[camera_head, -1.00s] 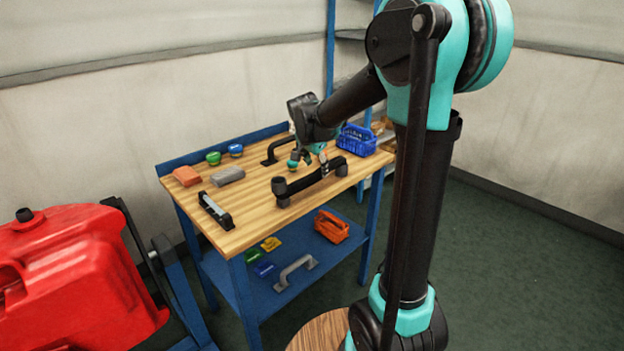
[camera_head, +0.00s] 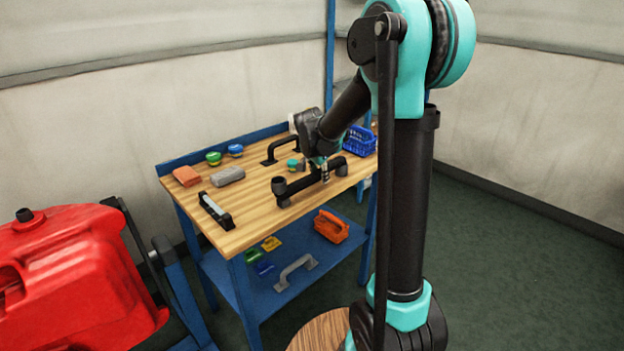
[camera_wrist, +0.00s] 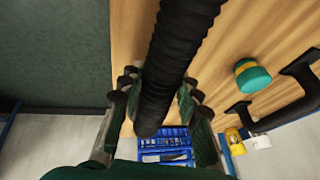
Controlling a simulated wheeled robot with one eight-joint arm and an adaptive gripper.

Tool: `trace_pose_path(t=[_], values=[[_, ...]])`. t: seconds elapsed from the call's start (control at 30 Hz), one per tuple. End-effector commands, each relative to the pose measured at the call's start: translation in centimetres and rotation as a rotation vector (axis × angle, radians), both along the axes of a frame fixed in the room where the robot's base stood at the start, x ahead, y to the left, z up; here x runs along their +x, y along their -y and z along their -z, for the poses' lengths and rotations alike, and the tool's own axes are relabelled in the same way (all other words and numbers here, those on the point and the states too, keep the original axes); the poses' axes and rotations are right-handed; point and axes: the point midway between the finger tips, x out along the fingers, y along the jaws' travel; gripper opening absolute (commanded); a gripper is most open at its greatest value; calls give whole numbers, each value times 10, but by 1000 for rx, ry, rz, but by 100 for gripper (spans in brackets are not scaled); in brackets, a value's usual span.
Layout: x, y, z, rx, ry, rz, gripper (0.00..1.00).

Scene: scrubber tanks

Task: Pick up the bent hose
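The bent hose (camera_head: 302,183) is black, with a ribbed surface and thick upturned ends. It lies near the front edge of the wooden tabletop in the head view. In the wrist view the hose (camera_wrist: 170,65) runs from the top edge down between my fingers. My gripper (camera_head: 324,174) is lowered over the right part of the hose. In the wrist view my gripper (camera_wrist: 160,92) has one finger on each side of the hose, and the fingers look apart. Contact between the pads and the hose is hard to make out.
A green-and-yellow knob (camera_wrist: 252,76) and a black handle (camera_head: 281,149) lie behind the hose. A blue basket (camera_head: 359,140) stands to the right. A grey block (camera_head: 228,175), an orange block (camera_head: 186,176) and a black-ended bar (camera_head: 215,211) lie to the left.

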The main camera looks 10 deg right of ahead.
Motion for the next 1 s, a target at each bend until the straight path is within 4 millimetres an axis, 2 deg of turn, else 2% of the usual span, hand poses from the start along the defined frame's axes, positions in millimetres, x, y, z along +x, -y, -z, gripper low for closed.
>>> trace_pose_path(t=[0.03,0.23,0.67,0.87,1.0], values=[[0,0,0,0,0,0,23],[0,0,0,0,0,0,0],[0,0,-7,0,0,0,0],[-1,0,-33,0,0,0,0],[-1,0,-68,0,0,0,0]])
